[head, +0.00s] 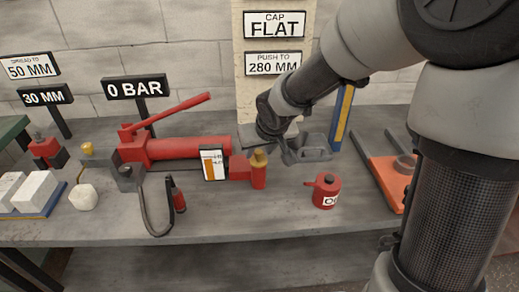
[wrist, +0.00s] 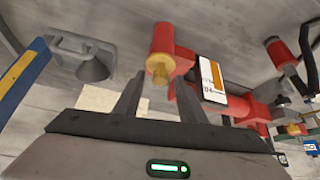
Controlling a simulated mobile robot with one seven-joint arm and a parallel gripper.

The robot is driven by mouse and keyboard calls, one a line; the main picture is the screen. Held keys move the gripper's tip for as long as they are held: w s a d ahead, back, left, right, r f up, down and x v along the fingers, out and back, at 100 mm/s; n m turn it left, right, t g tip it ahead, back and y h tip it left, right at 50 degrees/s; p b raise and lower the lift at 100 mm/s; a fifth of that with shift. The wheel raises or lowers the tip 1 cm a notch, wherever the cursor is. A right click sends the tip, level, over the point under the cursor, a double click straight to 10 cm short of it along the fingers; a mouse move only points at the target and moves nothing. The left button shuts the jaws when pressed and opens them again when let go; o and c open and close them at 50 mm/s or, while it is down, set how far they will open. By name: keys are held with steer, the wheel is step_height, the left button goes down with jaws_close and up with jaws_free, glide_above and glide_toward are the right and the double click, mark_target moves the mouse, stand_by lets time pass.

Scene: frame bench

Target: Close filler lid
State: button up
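A red hand pump (head: 190,150) with a long lever lies on the bench. At its right end stands a short red filler block (head: 258,178) with a yellow-brass piece (head: 259,158) on top. I cannot tell whether that piece is a lid or how far it is shut. It also shows in the wrist view (wrist: 160,70), just beyond my fingers. My gripper (wrist: 160,95) is open, with an empty gap between its two fingers, and appears apart from the filler. In the head view its fingertips are hard to make out above the filler.
A grey funnel (head: 309,150) sits right of the filler, near a blue-and-yellow post (head: 342,118). A red oil can (head: 325,190) stands in front. A level card (head: 213,163) stands beside the pump. Signs read 0 BAR (head: 137,87) and CAP FLAT.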

steer(key=p+v, duration=1.6)
steer(key=v, duration=0.1)
steer(key=shift+r+p, duration=0.2)
steer(key=shift+p, duration=0.2)
steer(key=shift+s, duration=0.1)
